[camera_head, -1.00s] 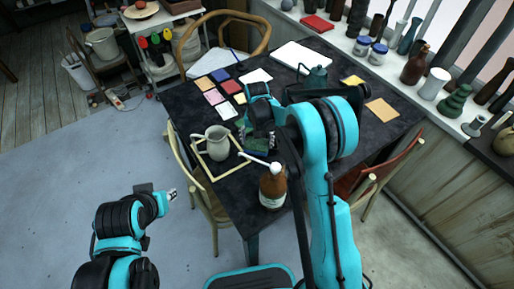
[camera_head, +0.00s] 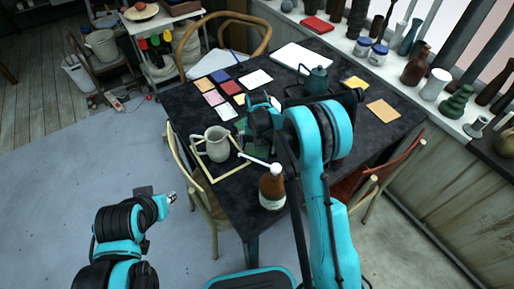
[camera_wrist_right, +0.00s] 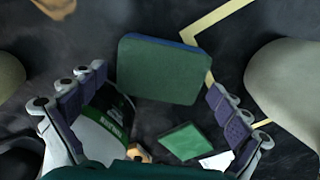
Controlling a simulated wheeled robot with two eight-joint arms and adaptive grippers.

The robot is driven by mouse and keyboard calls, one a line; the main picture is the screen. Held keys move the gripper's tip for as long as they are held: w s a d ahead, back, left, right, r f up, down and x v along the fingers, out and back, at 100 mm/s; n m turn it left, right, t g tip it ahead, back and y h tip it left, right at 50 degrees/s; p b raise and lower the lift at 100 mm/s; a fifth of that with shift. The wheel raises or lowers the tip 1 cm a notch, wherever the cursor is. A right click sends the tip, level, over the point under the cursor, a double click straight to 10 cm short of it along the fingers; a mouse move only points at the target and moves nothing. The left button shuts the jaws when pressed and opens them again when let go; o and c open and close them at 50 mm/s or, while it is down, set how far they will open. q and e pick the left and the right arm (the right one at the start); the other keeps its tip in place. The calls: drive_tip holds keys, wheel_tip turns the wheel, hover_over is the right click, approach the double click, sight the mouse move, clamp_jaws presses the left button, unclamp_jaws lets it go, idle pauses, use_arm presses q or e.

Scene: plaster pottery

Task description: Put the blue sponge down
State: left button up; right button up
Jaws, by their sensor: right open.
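The sponge (camera_wrist_right: 158,70) shows in the right wrist view as a rounded block with a green top and a blue edge, on the dark table. My right gripper (camera_wrist_right: 158,85) is open, with one finger to each side and the sponge between and beyond the fingertips, apart from them. In the head view my right gripper (camera_head: 258,118) is over the table, and its own arm hides much of it and what lies under it. A bit of green shows left of it. My left gripper (camera_head: 170,198) is over the floor, away from the table; its jaws are too small to read.
A brown bottle (camera_head: 272,188) stands at the near table edge. A teapot (camera_head: 315,80) and several coloured cards lie beyond. A small green piece (camera_wrist_right: 183,142) is near the sponge.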

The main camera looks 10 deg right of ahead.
drive_tip(key=shift+r, duration=0.25)
wheel_tip(320, 180, up, 11)
drive_tip(key=p, duration=0.4)
wheel_tip(320, 180, up, 8)
drive_tip(key=n+t, duration=0.1)
hover_over(257, 149)
drive_tip(key=s+d, duration=0.2)
drive_tip(key=s, duration=0.3)
drive_tip(key=s+d+r+n+t, duration=0.1)
drive_tip(key=s+r+t, duration=0.1)
drive_tip(key=s, duration=0.8)
drive_tip(key=s+d+r+n+t, duration=0.2)
drive_tip(key=s+t, duration=0.2)
drive_tip(key=s, duration=0.7)
drive_tip(key=shift+d+n, duration=0.25)
drive_tip(key=shift+n, duration=0.05)
